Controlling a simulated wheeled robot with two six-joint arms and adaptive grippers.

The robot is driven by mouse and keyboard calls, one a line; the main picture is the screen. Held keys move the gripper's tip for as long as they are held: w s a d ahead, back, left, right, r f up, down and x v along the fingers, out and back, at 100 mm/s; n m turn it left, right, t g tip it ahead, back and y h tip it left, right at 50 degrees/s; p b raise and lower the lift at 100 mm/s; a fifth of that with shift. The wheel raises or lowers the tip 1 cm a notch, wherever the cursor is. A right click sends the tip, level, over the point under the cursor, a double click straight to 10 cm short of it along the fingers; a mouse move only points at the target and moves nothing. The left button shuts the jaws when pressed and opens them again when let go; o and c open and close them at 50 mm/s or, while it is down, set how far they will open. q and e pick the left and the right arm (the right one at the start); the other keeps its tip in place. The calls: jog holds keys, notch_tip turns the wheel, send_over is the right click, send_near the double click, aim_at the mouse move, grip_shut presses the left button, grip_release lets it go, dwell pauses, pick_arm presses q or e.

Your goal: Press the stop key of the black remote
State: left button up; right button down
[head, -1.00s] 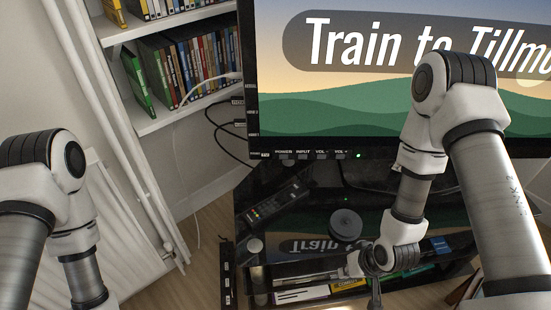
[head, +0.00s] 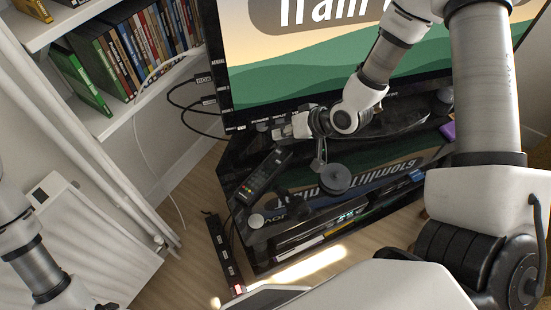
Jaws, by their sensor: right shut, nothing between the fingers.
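The black remote (head: 265,176) lies at a slant on the glossy black TV stand (head: 236,160), below the left part of the screen. Its keys show as small dots; I cannot make out which one is the stop key. My right gripper (head: 319,168) hangs down over the stand, to the right of the remote and apart from it. It is shut and empty, just above or in front of a round dark puck (head: 336,180). My left arm shows at the lower left edge, but its gripper is out of view.
The television (head: 290,85) stands at the back of the stand, close behind my right wrist. A power strip (head: 222,252) lies on the floor at the stand's left. A shelf of DVDs (head: 130,50) and hanging cables are at the upper left. A white radiator (head: 85,240) is at the left.

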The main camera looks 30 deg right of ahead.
aim_at(280, 162)
notch_tip(280, 162, down, 8)
jog(key=b, duration=0.7)
jog(key=shift+f+b, duration=0.25)
jog(key=shift+b, duration=0.1)
jog(key=shift+f, duration=0.2)
dwell(0.6)
jog(key=shift+f, duration=0.4)
jog(key=shift+f+b, duration=0.35)
jog(key=shift+b, duration=0.1)
jog(key=shift+r, duration=0.1)
dwell(0.5)
jog(key=shift+r+p, duration=0.7)
jog(key=shift+p, duration=0.1)
